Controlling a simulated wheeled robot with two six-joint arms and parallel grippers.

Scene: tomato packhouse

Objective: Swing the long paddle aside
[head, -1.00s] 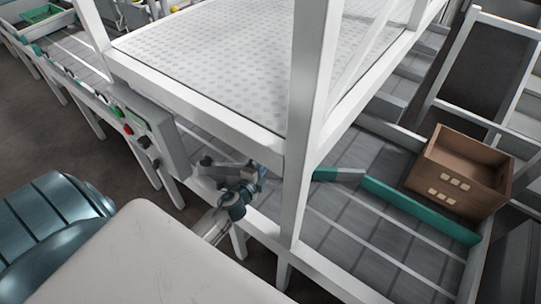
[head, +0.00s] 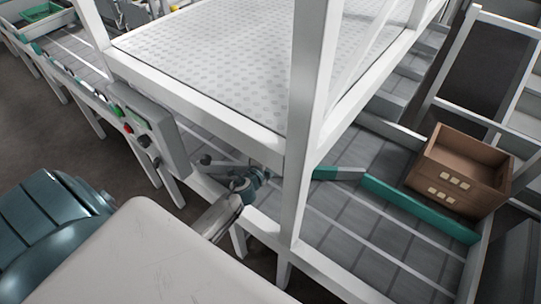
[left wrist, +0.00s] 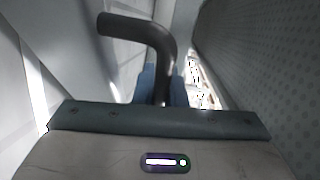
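The long teal paddle (head: 420,208) lies slanted across the grey belt, its far right end near the brown crate. A shorter teal and grey paddle piece (head: 338,174) shows left of it, partly behind the white post. A dark bent handle (head: 222,163) sticks out beside the white frame; it also shows large in the left wrist view (left wrist: 140,27). My left gripper (left wrist: 162,88) has its blue fingers on both sides of the handle's shaft, seemingly pressed against it. In the head view, the post and frame hide where the handle joins the paddle. My right gripper is not in view.
A thick white post (head: 306,120) stands just right of my left gripper. A grey control box (head: 155,130) with buttons is to its left. A brown crate (head: 462,170) stands by the paddle's right end. A perforated white panel (head: 230,60) lies above.

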